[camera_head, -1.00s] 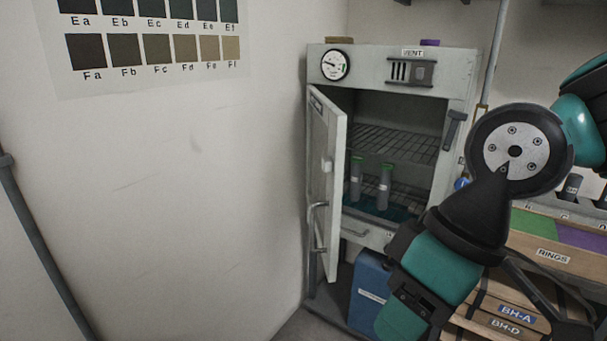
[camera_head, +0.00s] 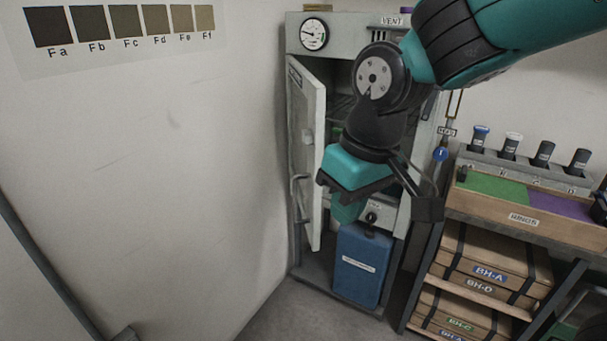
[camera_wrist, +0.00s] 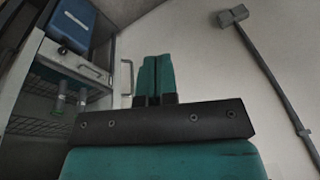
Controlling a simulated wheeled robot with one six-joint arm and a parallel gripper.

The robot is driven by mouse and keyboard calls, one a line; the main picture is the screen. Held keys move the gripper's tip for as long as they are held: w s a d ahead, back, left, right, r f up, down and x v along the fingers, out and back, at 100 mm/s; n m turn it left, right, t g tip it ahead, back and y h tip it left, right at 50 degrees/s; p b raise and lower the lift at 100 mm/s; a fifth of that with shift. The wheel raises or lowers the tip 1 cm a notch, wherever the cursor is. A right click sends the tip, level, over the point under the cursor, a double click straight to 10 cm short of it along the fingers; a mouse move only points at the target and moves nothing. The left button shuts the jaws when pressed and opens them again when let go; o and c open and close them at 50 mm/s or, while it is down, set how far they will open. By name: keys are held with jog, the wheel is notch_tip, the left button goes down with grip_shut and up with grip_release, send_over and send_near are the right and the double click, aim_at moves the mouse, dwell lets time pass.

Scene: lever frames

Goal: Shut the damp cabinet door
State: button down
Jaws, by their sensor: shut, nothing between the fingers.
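The grey damp cabinet (camera_head: 352,27) stands in the corner, and its door (camera_head: 308,120) hangs open on the left, swung out along the wall. The door has a bar handle (camera_head: 295,190) low on its face. My gripper (camera_head: 346,216) is in front of the cabinet's opening, just right of the door's free edge, with its fingers pointing down. In the wrist view, which looks upside down, its fingers (camera_wrist: 154,62) are shut and empty, and a handle (camera_wrist: 127,77) shows beside them. I cannot tell whether they touch the door. My arm hides much of the interior.
Bottles (camera_wrist: 60,103) stand inside the cabinet. A blue container (camera_head: 362,262) sits below it. To the right, a shelf unit holds a RINGS tray (camera_head: 524,220) and several boxes (camera_head: 488,258). The wall is close on the left. Some floor in front is clear.

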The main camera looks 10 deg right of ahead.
jog(key=w+a+f+m+t+h+p, duration=0.1)
jog(key=w+a+m+h, duration=0.1)
jog(key=w, duration=0.6)
jog(key=w+a+f+m+t+h+p, duration=0.1)
jog(key=w+a+h, duration=0.1)
jog(key=w, duration=0.6)
jog(key=m+t+h+p, duration=0.1)
jog(key=m+h+p, duration=0.3)
jog(key=p, duration=0.1)
send_near(312, 197)
notch_tip(312, 197, down, 3)
jog(key=w+a, duration=0.1)
jog(key=a, duration=0.1)
jog(key=shift+w+d+f+p, duration=0.1)
jog(key=shift+d+f+p, duration=0.15)
jog(key=shift+d+p, duration=0.65)
jog(key=shift+w+d+f+p, duration=0.1)
jog(key=shift+d+f+p, duration=0.15)
jog(key=shift+d, duration=1.15)
